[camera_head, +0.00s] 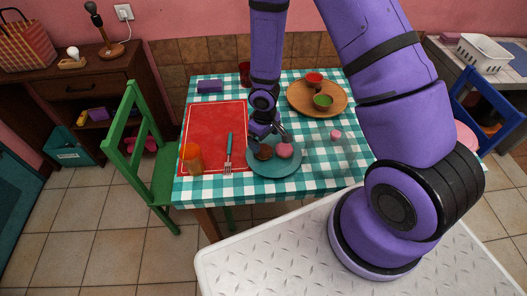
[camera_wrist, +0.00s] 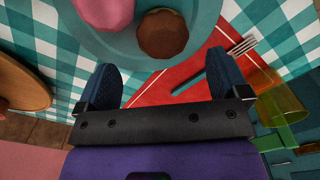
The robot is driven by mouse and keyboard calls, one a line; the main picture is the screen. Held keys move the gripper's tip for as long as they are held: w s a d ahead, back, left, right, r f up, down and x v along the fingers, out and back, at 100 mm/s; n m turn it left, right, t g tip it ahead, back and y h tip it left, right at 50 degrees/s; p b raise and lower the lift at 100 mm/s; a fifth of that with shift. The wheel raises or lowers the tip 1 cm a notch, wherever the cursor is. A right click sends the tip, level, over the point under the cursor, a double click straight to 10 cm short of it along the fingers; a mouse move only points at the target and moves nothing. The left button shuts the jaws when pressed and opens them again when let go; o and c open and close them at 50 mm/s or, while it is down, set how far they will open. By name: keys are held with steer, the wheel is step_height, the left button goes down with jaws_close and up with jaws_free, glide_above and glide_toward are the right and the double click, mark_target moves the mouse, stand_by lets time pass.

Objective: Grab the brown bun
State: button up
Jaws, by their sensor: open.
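The brown bun (camera_head: 264,152) sits on a teal plate (camera_head: 274,169) near the front edge of the table, with a pink bun (camera_head: 285,150) beside it on the right. In the wrist view the brown bun (camera_wrist: 163,34) is at the top, just beyond the fingertips, with the pink bun (camera_wrist: 105,12) to its left. My gripper (camera_wrist: 158,72) is open and empty, its two dark fingers apart and pointing toward the plate. In the head view my gripper (camera_head: 268,134) is at the plate's far side, close to the brown bun and partly hidden by the arm.
A red mat (camera_head: 212,125) lies left of the plate with a teal-handled fork (camera_head: 229,153) and an orange cup (camera_head: 192,158). A small pink item (camera_head: 336,134) lies right of the plate.

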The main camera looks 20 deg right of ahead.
mark_target(262, 148)
steer(key=shift+w+a+f, duration=0.1)
steer(key=shift+a+f, duration=0.05)
steer(key=shift+f, duration=1)
steer(key=shift+w+a+f, duration=0.1)
steer(key=shift+a+f, duration=0.05)
steer(key=shift+f, duration=1.65)
steer(key=c, duration=1)
steer(key=shift+r, duration=0.1)
